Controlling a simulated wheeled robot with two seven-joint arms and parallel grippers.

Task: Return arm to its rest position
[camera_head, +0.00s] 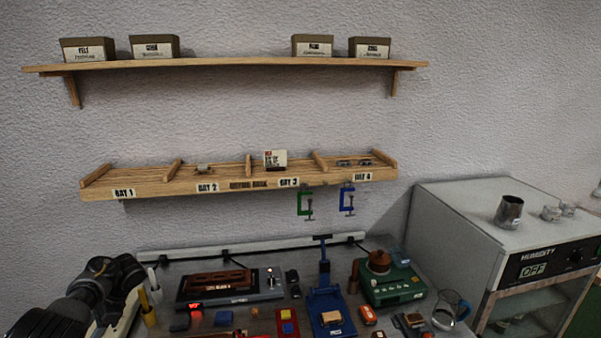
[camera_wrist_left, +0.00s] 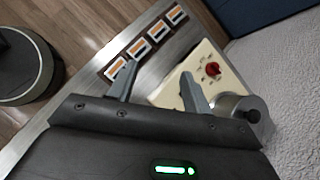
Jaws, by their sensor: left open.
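My left arm (camera_head: 95,295) reaches in from the lower left of the head view, over the left end of the bench. Its fingertips cannot be made out there. In the left wrist view my left gripper (camera_wrist_left: 158,80) has its two grey fingers spread apart, with nothing between them. Below the fingers are a cream box with a red knob (camera_wrist_left: 212,69) and the metal bench top (camera_wrist_left: 88,88). Several orange-and-white tiles (camera_wrist_left: 140,47) lie in a row on it. My right gripper is in neither view.
The bench holds a black device (camera_head: 230,287), a blue press (camera_head: 325,300) and a green machine (camera_head: 392,285). A humidity cabinet (camera_head: 450,215) stands at right. A shelf with bays (camera_head: 235,185) and an upper shelf (camera_head: 240,64) with boxes hang on the wall.

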